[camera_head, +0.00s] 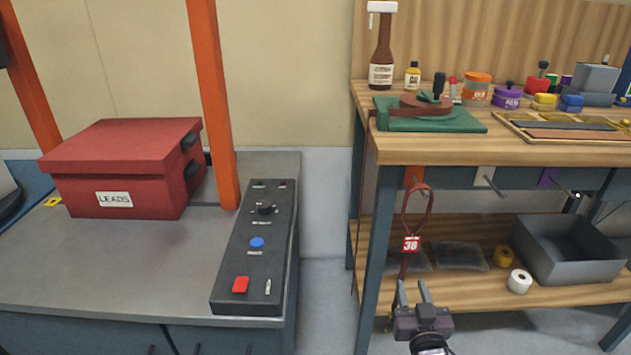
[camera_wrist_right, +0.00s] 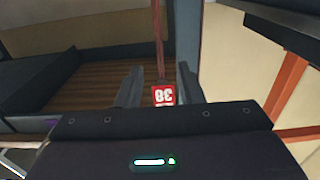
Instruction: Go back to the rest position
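My right gripper (camera_head: 413,291) is low in front of the workbench in the head view. Its two fingers are apart and nothing is clamped between them. A dark red looped lead (camera_head: 418,205) with a red and white number tag (camera_head: 411,244) hangs below the orange-marked spot under the bench top, just beyond the fingertips. In the right wrist view, the tag (camera_wrist_right: 164,95) shows between the open fingers (camera_wrist_right: 158,85); whether it touches them I cannot tell. My left gripper is not in view.
A red lidded box marked LEADS (camera_head: 122,170) and a control panel (camera_head: 258,245) sit on the grey counter at left. The wooden bench (camera_head: 450,148) holds bottles, jars and a green mat (camera_head: 440,122). A grey bin (camera_head: 568,262) and white roll (camera_head: 519,281) are on its lower shelf.

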